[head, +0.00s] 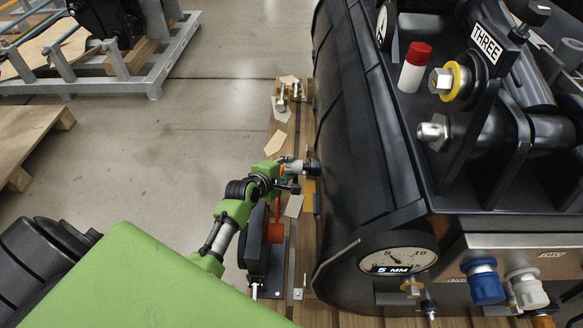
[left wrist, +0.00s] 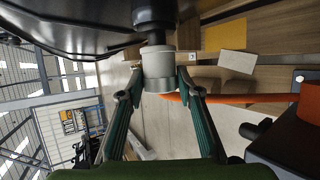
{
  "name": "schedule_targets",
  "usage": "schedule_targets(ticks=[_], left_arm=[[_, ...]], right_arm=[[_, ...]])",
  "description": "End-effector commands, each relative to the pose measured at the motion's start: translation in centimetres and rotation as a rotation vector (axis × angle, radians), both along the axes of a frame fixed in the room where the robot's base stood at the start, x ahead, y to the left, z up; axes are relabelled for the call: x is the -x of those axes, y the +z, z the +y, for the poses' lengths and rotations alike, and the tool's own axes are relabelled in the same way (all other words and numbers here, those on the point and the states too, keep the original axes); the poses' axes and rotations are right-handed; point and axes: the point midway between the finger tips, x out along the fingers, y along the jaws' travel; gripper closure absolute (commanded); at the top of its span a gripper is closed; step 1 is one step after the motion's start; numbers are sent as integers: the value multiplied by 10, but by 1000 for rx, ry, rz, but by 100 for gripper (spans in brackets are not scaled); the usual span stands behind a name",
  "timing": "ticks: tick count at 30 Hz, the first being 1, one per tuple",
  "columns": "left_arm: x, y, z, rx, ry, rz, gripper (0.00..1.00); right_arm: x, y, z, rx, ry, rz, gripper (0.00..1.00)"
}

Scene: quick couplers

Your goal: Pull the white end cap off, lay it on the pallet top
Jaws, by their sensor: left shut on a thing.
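My left gripper (head: 291,175) is shut on the white end cap (head: 294,166), beside the left side of the large black machine. In the left wrist view the cap (left wrist: 158,62) is a short pale cylinder with a grey band at its lower rim. The two green fingers of the gripper (left wrist: 160,84) press it from both sides. A black stub (left wrist: 153,18) lines up with the cap's far end and meets it; I cannot tell whether the cap still sits on it. The wooden pallet top (head: 280,160) runs below. My right gripper is not in view.
Paper-like tags (head: 278,140) and metal bolts (head: 291,92) lie on the pallet strip. An orange and black thing (head: 272,235) stands close below my gripper. A gauge (head: 398,260), blue cap (head: 483,281) and white cap (head: 526,289) are on the machine's front.

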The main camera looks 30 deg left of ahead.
Motion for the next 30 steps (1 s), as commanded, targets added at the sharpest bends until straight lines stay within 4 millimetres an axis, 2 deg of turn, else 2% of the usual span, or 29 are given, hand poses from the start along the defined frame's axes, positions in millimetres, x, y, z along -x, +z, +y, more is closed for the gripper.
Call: schedule_targets(ticks=[18,30], left_arm=[[10,1,21,1,-1,0,94],[11,1,23,0,0,-2,94]], right_arm=[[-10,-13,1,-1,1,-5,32],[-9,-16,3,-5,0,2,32]])
